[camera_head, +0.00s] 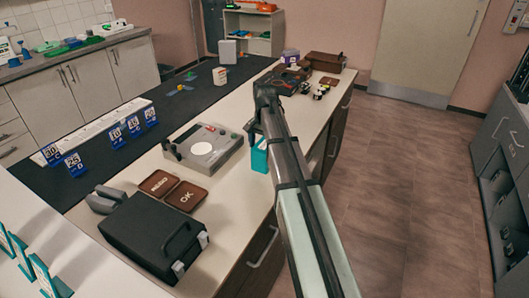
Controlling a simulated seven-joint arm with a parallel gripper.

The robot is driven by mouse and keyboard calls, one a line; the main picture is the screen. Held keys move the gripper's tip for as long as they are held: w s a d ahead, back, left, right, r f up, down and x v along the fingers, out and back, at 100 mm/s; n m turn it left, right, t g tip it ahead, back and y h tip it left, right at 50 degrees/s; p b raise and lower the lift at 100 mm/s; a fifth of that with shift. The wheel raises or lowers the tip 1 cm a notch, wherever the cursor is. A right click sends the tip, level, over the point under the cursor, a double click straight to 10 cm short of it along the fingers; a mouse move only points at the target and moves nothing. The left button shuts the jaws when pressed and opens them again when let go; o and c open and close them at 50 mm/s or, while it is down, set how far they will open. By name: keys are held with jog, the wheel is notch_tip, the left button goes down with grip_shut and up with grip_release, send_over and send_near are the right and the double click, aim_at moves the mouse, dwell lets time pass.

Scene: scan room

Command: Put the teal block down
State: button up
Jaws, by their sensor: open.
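The teal block (259,160) is upright on or just above the pale counter, close to its right front edge and just right of a grey device. My arm hides part of its right side. My gripper (254,133) is over the top of the block, with its jaws open. I cannot tell from this view whether the fingers touch the block.
The grey device (205,146) with a round white plate stands left of the block. Brown "OK" (186,196) and "READ" (159,183) pads and a black case (154,235) lie nearer. Dark equipment (285,78) and a brown box (325,64) stand farther back.

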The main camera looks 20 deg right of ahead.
notch_tip(320, 180, up, 8)
jog(key=shift+f, duration=0.1)
jog(key=shift+a, duration=0.1)
dwell(0.8)
